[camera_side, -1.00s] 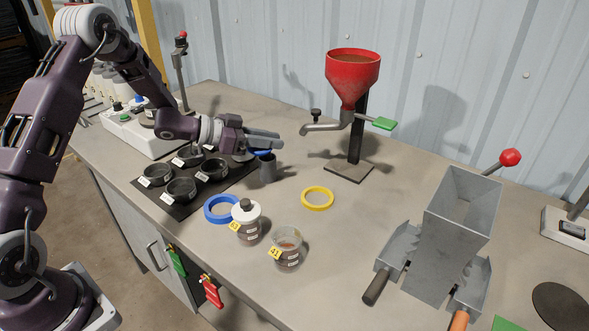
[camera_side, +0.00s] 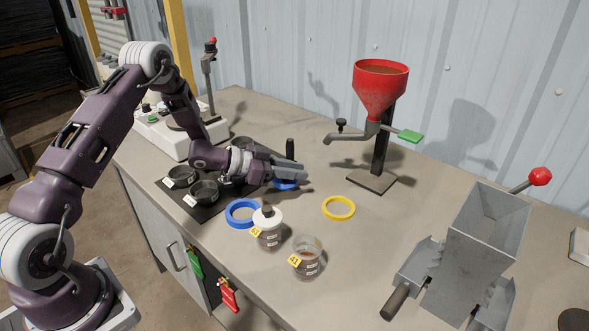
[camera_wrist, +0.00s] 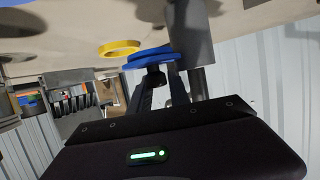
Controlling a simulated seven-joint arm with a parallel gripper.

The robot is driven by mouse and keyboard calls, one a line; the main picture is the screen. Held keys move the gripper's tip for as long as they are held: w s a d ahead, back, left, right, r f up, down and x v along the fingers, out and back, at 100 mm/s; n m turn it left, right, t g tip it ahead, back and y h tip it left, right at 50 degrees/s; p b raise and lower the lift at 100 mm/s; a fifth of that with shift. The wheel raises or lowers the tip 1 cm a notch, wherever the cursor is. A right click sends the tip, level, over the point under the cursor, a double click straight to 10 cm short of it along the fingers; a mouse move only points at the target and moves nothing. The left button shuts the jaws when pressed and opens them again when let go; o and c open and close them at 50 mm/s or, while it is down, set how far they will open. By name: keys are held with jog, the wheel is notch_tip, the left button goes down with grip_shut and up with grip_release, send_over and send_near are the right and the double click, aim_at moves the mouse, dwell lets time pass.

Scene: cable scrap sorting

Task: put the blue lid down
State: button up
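The blue lid (camera_side: 286,185) is under my gripper (camera_side: 292,172) in the side view, low over the bench, right of the black mat. I cannot tell whether it touches the bench. In the wrist view the blue lid (camera_wrist: 150,57) shows its edge, and its dark knob (camera_wrist: 155,75) sits between the fingers of my gripper (camera_wrist: 162,78). The gripper looks shut on that knob. The gripper hides part of the lid in the side view.
A blue ring (camera_side: 242,225), a yellow ring (camera_side: 339,217), a white-lidded jar (camera_side: 268,240) and an open jar (camera_side: 307,268) stand in front. Black cups (camera_side: 204,192) sit on the mat (camera_side: 207,213). A red hopper (camera_side: 379,90) stands behind right; a grey metal chute (camera_side: 485,245) is at right.

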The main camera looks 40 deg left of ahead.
jog(key=shift+a+r, duration=0.1)
jog(key=shift+r, duration=0.1)
jog(key=v, duration=1.2)
notch_tip(320, 180, up, 15)
jog(key=n+y, duration=0.3)
jog(key=y, duration=0.7)
jog(key=s+d+n+g, duration=0.1)
jog(key=s+d, duration=0.3)
jog(key=s, duration=0.5)
jog(key=s+d+n+g+h, duration=0.1)
jog(key=s+d+g, duration=0.2)
jog(key=s, duration=0.7)
jog(key=s+d+r+n+g+h, duration=0.1)
jog(key=s+d+g, duration=0.1)
jog(key=s+d, duration=0.4)
jog(key=s, duration=0.4)
jog(key=shift+s+n, duration=0.15)
jog(key=shift+n, duration=0.25)
